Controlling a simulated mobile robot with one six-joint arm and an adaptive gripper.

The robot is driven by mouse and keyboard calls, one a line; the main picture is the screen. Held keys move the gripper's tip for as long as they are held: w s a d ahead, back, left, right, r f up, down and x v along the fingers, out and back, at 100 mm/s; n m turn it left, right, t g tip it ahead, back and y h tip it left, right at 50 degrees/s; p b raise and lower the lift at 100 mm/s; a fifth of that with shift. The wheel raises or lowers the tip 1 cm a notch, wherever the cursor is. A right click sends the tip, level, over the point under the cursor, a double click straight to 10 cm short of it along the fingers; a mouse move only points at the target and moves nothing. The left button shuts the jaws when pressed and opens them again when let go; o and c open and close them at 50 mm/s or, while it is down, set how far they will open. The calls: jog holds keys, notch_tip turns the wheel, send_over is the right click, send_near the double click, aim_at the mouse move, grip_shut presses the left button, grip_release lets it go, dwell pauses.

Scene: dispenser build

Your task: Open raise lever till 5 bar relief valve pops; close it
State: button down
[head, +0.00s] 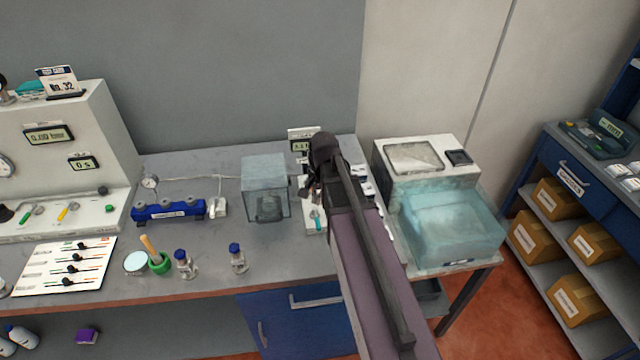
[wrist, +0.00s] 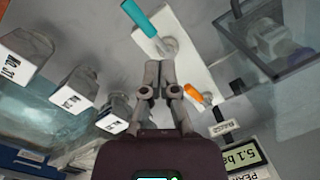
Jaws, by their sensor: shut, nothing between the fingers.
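My gripper (wrist: 160,72) is shut and empty over a white panel (wrist: 182,60) in the wrist view. An orange lever (wrist: 194,93) lies just right of the fingers, apart from them as far as I can tell; a small label (wrist: 221,128) is near it, too small to read surely. A teal lever (wrist: 140,18) lies beyond the fingertips; it also shows in the head view (head: 317,220). A peak display (wrist: 245,158) reads about 5.1 bar. The orange lever is hidden behind my arm in the head view. I cannot make out the relief valve.
A clear box (head: 265,188) stands left of the panel. Several white labelled blocks (wrist: 75,90) stand on the other side. A machine with a clear blue tank (head: 450,225) is at the right. Small bottles (head: 237,258) and a blue manifold (head: 170,210) are on the bench.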

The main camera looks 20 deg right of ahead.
jog(key=w+d+r+m+y+p, duration=0.1)
jog(key=w+d+r+m, duration=0.1)
jog(key=w+d+m, duration=0.8)
jog(key=shift+d+r+m+y, duration=0.15)
jog(key=shift+d+m+y, duration=0.25)
jog(key=shift+d, duration=0.4)
jog(key=shift+f, duration=0.2)
jog(key=b+x, duration=0.9)
jog(key=x, duration=0.1)
jog(key=shift+w, duration=0.2)
jog(key=a, duration=0.1)
jog(key=a+r, duration=0.1)
jog(key=shift+w+a, duration=0.15)
jog(key=shift+a, duration=0.25)
jog(key=shift+w+a+r+p, duration=0.1)
jog(key=shift+a+p, duration=0.2)
jog(key=shift+a, duration=0.25)
